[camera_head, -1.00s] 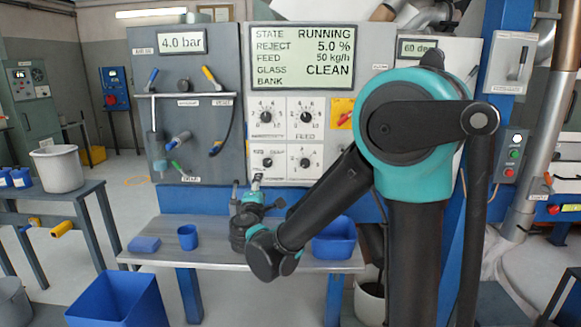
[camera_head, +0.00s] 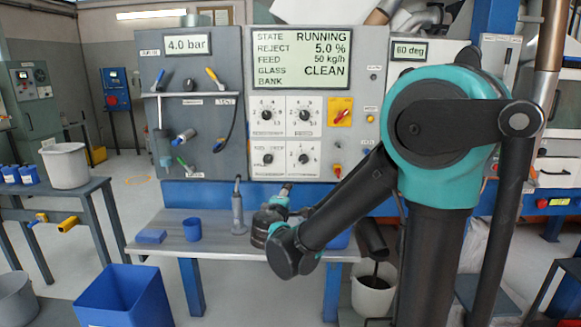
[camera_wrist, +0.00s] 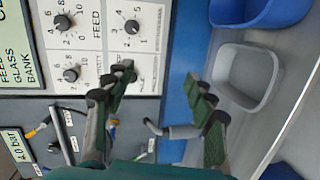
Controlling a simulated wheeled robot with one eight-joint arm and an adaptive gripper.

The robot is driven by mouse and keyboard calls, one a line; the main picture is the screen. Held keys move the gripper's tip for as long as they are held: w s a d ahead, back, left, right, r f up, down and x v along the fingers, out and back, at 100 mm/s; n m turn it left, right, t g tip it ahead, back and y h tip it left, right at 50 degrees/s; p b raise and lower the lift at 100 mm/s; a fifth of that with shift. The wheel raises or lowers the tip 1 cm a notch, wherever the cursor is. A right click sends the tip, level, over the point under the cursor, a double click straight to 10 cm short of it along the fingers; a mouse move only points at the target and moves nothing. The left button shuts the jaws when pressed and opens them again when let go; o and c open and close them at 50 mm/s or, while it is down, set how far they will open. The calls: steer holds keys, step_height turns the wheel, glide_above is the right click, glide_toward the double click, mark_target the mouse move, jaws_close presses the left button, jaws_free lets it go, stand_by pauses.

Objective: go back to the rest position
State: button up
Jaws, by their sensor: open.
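My gripper (camera_wrist: 160,85) is open, its two dark green and black fingers wide apart with nothing held between them. In the head view my wrist hangs over the bench, in front of the control panel (camera_head: 297,150), and hides much of the gripper's fingers. The wrist view shows the panel's knobs beyond one finger and the bench with its containers beyond the other. My arm is bent, with the forearm sloping down to the left from the teal joint.
A grey upright bottle-like thing (camera_head: 238,213) stands on the bench (camera_head: 215,245) just left of my wrist. A blue cup (camera_head: 192,229) and a blue block (camera_head: 150,236) lie further left. A blue bin (camera_head: 125,297) stands on the floor in front. A grey tray (camera_wrist: 247,75) shows in the wrist view.

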steer(key=s+d+f+m+g+h, duration=0.1)
steer(key=s+d+f+m+g, duration=0.3)
steer(key=d, duration=0.5)
steer(key=s+d+f+m+g+h, duration=0.1)
steer(key=s+d+f+m+g, duration=0.2)
steer(key=d+f, duration=0.45)
steer(key=s+d+f+m+g+y, duration=0.2)
steer(key=s+f+m, duration=0.2)
steer(key=s, duration=0.5)
steer(key=s+d+f+m+g+y, duration=0.1)
steer(key=s+f+m+g+y, duration=0.1)
steer(key=s, duration=0.7)
step_height(320, 180, down, 3)
steer(key=shift+s+d+r+m+g+y, duration=0.2)
steer(key=shift+d+m+g+y, duration=0.2)
steer(key=shift+m, duration=0.5)
stand_by(3.5)
